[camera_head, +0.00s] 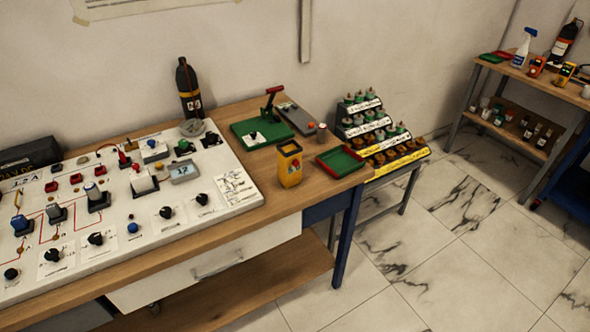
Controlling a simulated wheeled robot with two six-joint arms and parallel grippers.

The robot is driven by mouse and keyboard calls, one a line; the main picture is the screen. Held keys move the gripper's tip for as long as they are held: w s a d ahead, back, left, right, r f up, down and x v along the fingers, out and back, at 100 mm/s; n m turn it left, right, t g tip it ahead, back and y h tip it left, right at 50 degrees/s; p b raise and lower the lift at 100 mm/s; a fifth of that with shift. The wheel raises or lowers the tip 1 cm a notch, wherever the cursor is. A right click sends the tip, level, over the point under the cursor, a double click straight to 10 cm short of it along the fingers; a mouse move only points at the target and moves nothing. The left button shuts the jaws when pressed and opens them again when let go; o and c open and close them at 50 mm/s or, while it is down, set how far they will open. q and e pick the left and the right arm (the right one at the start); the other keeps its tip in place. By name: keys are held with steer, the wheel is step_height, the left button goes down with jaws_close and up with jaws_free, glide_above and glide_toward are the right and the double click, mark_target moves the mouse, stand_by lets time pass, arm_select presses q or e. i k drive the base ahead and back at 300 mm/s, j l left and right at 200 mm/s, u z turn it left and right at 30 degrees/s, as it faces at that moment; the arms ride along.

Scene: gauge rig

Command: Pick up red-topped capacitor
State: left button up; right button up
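Neither my left nor my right gripper shows in the head view.
The red-rimmed green tray (326,158) and a yellow container (289,165) stand near the bench's right end. A green press-like device (262,132) is behind. A white control panel (130,240) fills the left. A stepped rack (380,135) stands beyond the bench.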

mark_target(322, 128)
steer(key=i+l+u, duration=0.1)
steer(key=l+u, duration=0.2)
steer(key=i+l+u, duration=0.1)
steer(key=l+u, duration=0.15)
steer(key=l, duration=0.15)
steer(key=l+u, duration=0.3)
steer(key=i+l, duration=0.05)
